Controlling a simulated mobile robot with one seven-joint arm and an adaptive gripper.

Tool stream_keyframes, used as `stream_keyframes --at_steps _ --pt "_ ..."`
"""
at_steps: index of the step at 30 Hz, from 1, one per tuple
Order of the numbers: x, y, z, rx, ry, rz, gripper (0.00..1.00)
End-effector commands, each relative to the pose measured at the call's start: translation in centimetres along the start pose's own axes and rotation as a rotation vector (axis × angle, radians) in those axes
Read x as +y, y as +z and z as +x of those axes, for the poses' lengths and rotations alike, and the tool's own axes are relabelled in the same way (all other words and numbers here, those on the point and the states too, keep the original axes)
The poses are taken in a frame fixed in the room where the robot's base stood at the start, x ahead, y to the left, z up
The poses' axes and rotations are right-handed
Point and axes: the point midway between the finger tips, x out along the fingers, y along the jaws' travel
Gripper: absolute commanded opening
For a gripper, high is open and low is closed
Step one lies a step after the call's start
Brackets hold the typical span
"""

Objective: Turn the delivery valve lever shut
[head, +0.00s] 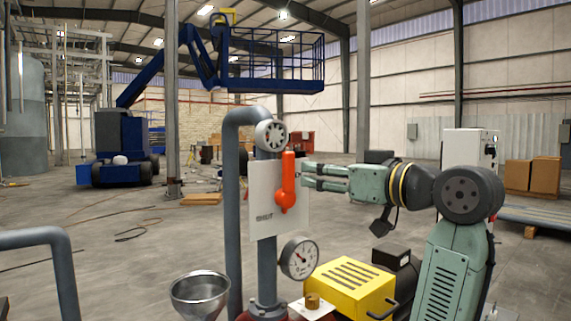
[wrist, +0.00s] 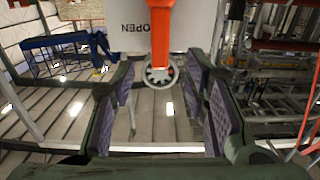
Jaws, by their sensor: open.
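The orange-red valve lever (head: 288,170) points straight up from its pivot, in front of a white plate (head: 262,185) on a grey pipe. Lettering at the plate's lower left appears to read SHUT. My gripper (head: 308,177) is open, just right of the lever's upper half, with its fingers pointing left toward it. In the wrist view the lever (wrist: 159,35) hangs at top centre, with upside-down OPEN lettering beside it on the plate (wrist: 140,40). The two purple-padded fingers of my gripper (wrist: 162,85) stand apart and empty. Contact with the lever is not visible.
A grey handwheel (head: 271,135) sits above the lever, and a gauge (head: 299,258) sits below. A yellow motor housing (head: 350,290) and a metal funnel (head: 200,294) stand low nearby. A bent grey pipe (head: 232,200) rises left of the plate.

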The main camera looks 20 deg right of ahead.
Motion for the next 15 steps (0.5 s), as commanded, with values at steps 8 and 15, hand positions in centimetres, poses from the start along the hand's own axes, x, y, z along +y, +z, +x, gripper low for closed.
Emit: stream_keyframes --at_steps 8,15 --pt "-0.1 -0.3 4.6 -0.002 -0.004 0.003 0.42" --pt "0.0 -0.2 8.8 0.0 -0.002 0.004 0.42"
